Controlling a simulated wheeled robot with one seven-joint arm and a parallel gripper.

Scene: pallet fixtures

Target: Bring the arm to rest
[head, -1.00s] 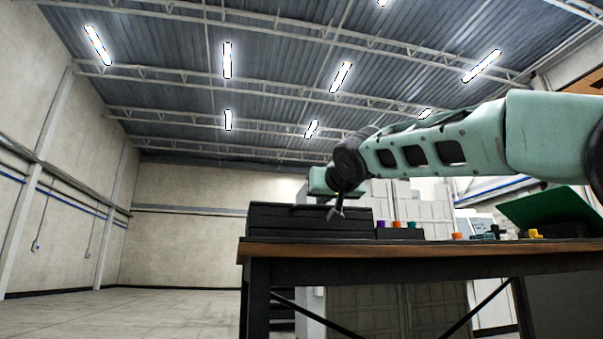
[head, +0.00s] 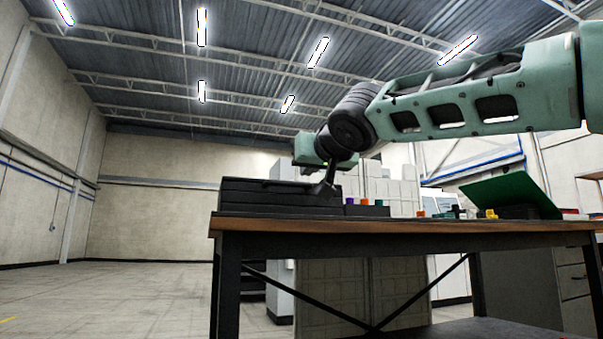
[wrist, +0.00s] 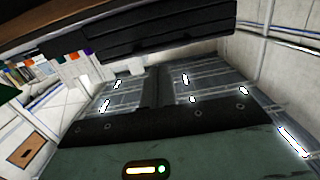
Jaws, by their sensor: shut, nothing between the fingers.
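My arm reaches in from the right in the head view, green with dark joints, bent down at the wrist. My gripper (head: 322,191) hangs below the wrist, small and dark, in front of the black case at the table's left end. It is shut and empty. In the wrist view a dark upright part of the gripper (wrist: 156,90) shows in the middle. Whether the fingertips touch the case cannot be told.
The black case (head: 262,198) lies on the wooden table (head: 400,226). Beside it is a dark block with several coloured pegs (head: 365,204). Further right are an orange piece (head: 421,214), a yellow piece (head: 491,214) and a tilted green panel (head: 512,194). The floor at left (head: 120,295) is clear.

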